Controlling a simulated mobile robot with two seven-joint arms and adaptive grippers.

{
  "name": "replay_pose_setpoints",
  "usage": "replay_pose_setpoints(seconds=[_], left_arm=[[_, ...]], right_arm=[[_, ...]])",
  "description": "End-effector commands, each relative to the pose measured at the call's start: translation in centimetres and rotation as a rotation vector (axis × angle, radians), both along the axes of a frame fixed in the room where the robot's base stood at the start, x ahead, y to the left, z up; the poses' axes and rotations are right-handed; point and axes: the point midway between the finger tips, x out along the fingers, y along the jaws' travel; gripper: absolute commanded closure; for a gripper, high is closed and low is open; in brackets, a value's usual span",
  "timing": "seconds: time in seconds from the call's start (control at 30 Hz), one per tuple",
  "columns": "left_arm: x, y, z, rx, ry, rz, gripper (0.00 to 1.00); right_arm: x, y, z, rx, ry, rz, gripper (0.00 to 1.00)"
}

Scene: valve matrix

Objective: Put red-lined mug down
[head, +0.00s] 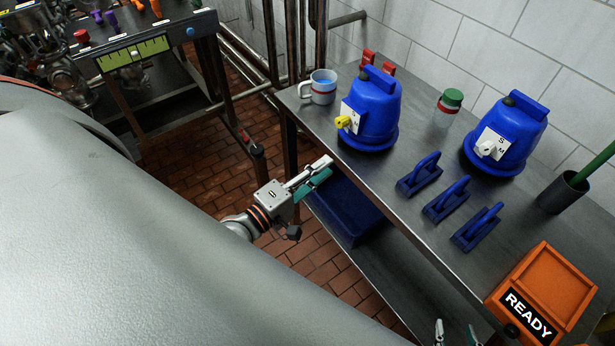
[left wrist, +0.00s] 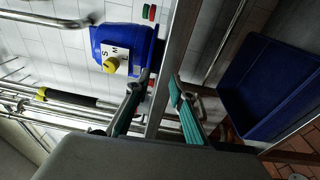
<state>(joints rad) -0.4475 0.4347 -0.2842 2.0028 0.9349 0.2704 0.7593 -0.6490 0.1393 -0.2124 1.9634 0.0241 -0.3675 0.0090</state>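The red-lined mug (head: 322,88) is pale grey with a red band and blue inside. It stands upright on the far left corner of the steel table (head: 408,215) in the head view. I cannot make it out in the left wrist view. My left gripper (head: 321,168) is beside the table's left long edge, nearer to me than the mug and apart from it. Its fingers are spread in the left wrist view (left wrist: 155,93), with the table edge showing between them and nothing held. My right gripper (head: 456,332) shows only its spread fingertips at the bottom edge.
Two blue domed housings (head: 375,105) with knobs, a green-capped jar (head: 449,100), several blue handled blocks (head: 445,198) and an orange READY box (head: 545,288) occupy the table. A blue bin (head: 345,212) sits on the lower shelf. Bare tabletop lies along the near edge.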

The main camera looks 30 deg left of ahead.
Motion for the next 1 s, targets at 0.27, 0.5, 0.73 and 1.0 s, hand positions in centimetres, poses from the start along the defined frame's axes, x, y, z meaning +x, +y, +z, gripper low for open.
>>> replay_pose_setpoints(seconds=[0.27,0.5,0.73,1.0], left_arm=[[-7.0,-5.2,-12.1,1.131,0.003,-0.241,0.77],[-11.0,-4.1,-18.1,1.666,0.03,-0.432,0.77],[-11.5,-3.8,-18.7,1.738,0.034,-0.462,0.77],[-11.5,-3.8,-18.7,1.734,0.033,-0.46,0.77]], right_arm=[[0.0,0.0,0.0,-0.001,0.001,0.0,0.6],[-0.1,0.0,-0.1,-0.001,0.002,0.001,0.6],[-0.1,0.0,-0.1,-0.001,0.003,0.001,0.6],[0.0,0.0,-0.1,-0.001,0.003,0.001,0.6]])
